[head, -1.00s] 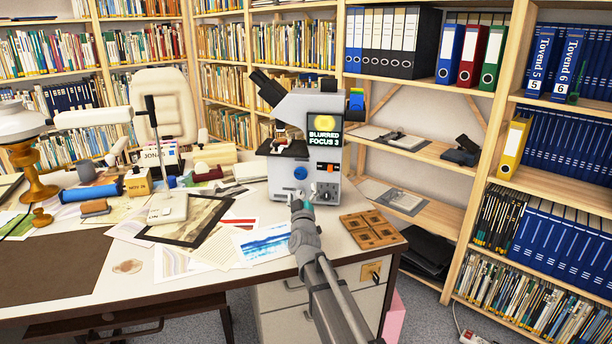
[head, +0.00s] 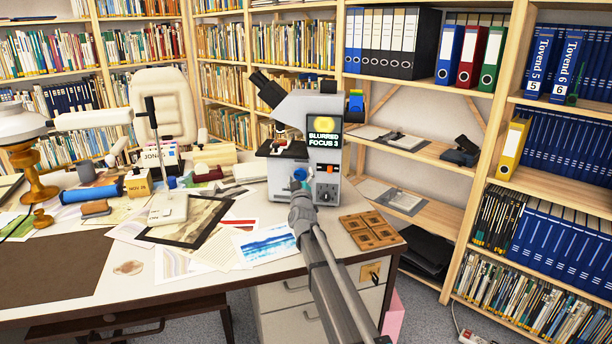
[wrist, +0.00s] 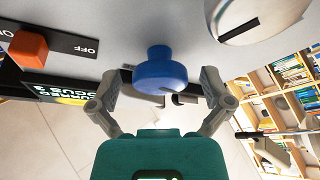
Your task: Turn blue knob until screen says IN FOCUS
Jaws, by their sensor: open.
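In the wrist view the blue knob (wrist: 158,72) lies between the two open fingers of my gripper (wrist: 160,80), one on each side. A small gap seems to show on both sides. The screen (head: 324,133) reads BLURRED FOCUS 3 in green letters under a yellow disc. Part of the screen (wrist: 58,92) also shows turned over in the wrist view.
An orange switch (wrist: 28,48) with an OFF label sits near the knob. A brown slide tray (head: 371,231) lies right of my arm on the desk. Papers (head: 265,243) and a dark-framed print (head: 190,222) lie to the left. Shelves stand behind and right.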

